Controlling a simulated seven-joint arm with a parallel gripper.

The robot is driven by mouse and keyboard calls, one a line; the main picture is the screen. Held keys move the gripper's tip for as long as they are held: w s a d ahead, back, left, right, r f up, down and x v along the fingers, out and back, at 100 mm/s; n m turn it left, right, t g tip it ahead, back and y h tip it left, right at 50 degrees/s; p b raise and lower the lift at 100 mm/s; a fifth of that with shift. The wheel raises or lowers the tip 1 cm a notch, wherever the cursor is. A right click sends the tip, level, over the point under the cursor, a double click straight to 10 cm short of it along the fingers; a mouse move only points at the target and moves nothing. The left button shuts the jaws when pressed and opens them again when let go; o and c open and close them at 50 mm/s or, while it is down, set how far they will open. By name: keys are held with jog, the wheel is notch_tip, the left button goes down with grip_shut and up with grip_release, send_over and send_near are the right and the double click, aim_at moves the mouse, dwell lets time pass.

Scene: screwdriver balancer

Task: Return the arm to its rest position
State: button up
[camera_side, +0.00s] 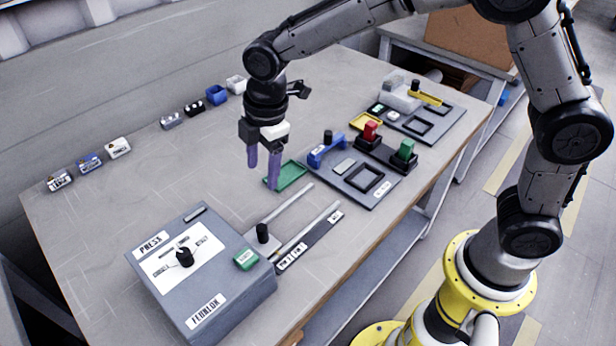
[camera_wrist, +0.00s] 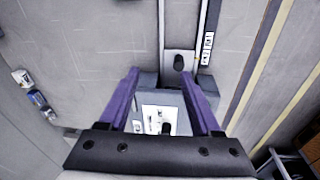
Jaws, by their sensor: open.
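My gripper (camera_side: 263,168) has two purple fingers. They are apart with nothing between them, hanging above the bench near the green tray (camera_side: 291,175) in the side view. In the wrist view my gripper (camera_wrist: 160,82) shows its fingers spread, with the grey press box (camera_wrist: 147,82) below and beyond them. The press box (camera_side: 208,290) has a black knob on its white panel and a green block (camera_side: 246,259) at its right edge.
A slide rail with a black knob (camera_side: 262,233) lies beside the press. A grey fixture plate (camera_side: 352,184) holds a blue handle; red (camera_side: 371,130) and green (camera_side: 406,149) pieces stand behind it. Small bins (camera_side: 216,95) line the wall. The bench's left middle is clear.

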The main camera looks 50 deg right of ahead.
jog(key=s+d+r+m+t, duration=0.4)
jog(key=s+d+r+m, duration=0.3)
jog(key=s+d+r, duration=0.6)
jog(key=s+d+f+m, duration=0.3)
jog(key=s+d+m, duration=0.2)
jog(key=s+m, duration=0.4)
jog(key=s, duration=0.2)
jog(key=shift+s+f+m+h, duration=0.15)
jog(key=shift+s+m+h, duration=0.15)
jog(key=shift+s+m, duration=0.1)
